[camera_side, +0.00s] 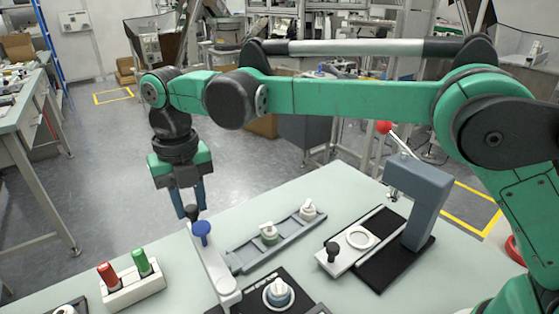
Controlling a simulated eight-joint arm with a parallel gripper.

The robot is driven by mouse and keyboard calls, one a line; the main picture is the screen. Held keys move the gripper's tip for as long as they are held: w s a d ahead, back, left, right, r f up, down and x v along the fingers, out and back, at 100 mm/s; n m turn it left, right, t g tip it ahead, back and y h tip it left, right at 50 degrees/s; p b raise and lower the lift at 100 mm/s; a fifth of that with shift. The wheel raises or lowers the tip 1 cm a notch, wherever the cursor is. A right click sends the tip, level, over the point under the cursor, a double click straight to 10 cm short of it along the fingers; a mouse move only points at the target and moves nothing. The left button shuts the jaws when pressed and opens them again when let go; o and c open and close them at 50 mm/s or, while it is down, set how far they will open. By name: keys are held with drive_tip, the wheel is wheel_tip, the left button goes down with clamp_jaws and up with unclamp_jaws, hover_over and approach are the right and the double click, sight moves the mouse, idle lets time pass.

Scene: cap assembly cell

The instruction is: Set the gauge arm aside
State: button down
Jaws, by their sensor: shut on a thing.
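The gauge arm (213,268) is a pale grey bar. It runs from a post beside the black fixture at the front of the table toward the table's left edge. The fingers partly hide the knob. A white and blue-grey cap (278,292) sits on the black fixture (254,291), to the right of the arm.
A grey tray (247,259) holds two caps behind the fixture. A grey press (424,195) with a red-ball lever and a white slide (338,262) stands right. A white holder (134,291) with red and green pegs is at front left. Bare table lies between holder and arm.

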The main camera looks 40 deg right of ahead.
drive_tip(key=shift+a+n, duration=0.5)
drive_tip(key=shift+a, duration=0.05)
drive_tip(key=c, duration=0.6)
unclamp_jaws()
drive_tip(key=shift+r, duration=2.8)
